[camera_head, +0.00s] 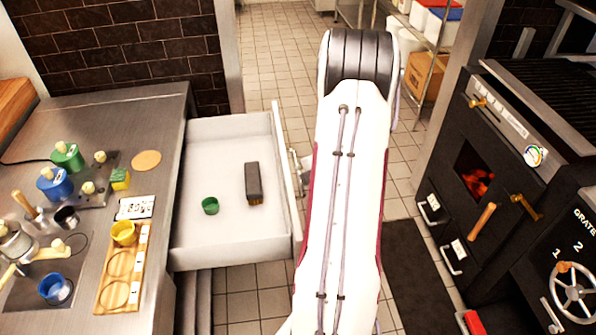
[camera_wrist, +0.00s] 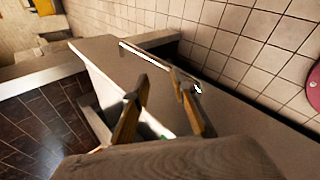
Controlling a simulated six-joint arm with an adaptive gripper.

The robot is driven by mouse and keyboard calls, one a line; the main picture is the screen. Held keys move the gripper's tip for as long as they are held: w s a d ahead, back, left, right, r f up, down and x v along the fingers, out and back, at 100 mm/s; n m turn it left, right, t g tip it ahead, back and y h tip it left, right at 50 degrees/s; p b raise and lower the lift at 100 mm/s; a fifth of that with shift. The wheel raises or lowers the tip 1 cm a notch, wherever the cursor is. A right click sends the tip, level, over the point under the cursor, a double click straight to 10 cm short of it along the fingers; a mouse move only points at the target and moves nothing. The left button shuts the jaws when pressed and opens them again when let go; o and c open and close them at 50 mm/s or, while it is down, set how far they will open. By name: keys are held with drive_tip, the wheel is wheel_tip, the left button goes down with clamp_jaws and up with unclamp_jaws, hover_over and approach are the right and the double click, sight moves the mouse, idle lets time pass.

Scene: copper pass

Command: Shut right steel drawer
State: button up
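The steel drawer (camera_head: 222,240) stands pulled out from the right side of the steel counter. Its pale tray holds a small green cup (camera_head: 210,206) and a dark oblong block (camera_head: 253,184). Its front panel (camera_head: 284,160) faces my arm. In the head view my gripper is mostly hidden behind my arm, close to the outer side of this panel. In the wrist view my gripper (camera_wrist: 160,82) has its two fingers apart, with nothing clearly held between them. A pale bar (camera_wrist: 146,58), seemingly the drawer handle, runs just beyond the fingertips. I cannot tell whether they touch it.
The steel counter (camera_head: 100,112) at left carries blue, green and yellow cups and a wooden board (camera_head: 122,268). A black stove with a fire (camera_head: 478,182) stands at right. Tiled floor (camera_head: 272,50) lies behind the drawer and my arm.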

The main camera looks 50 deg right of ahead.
drive_tip(key=shift+s+d+f+n+t+h, duration=0.35)
drive_tip(key=shift+f+t, duration=0.45)
drive_tip(key=shift+t, duration=0.55)
drive_tip(key=shift+s+d+f+n+t+h, duration=0.2)
drive_tip(key=shift+f+n+t+h, duration=0.25)
drive_tip(key=shift+f+t, duration=0.65)
drive_tip(key=shift+s+d+f+n+t+h, duration=0.2)
drive_tip(key=shift+d+f+n+t+h, duration=0.25)
drive_tip(key=shift+t, duration=1.2)
drive_tip(key=shift+a, duration=0.1)
drive_tip(key=shift+w, duration=0.15)
drive_tip(key=shift+x, duration=3.8)
clamp_jaws()
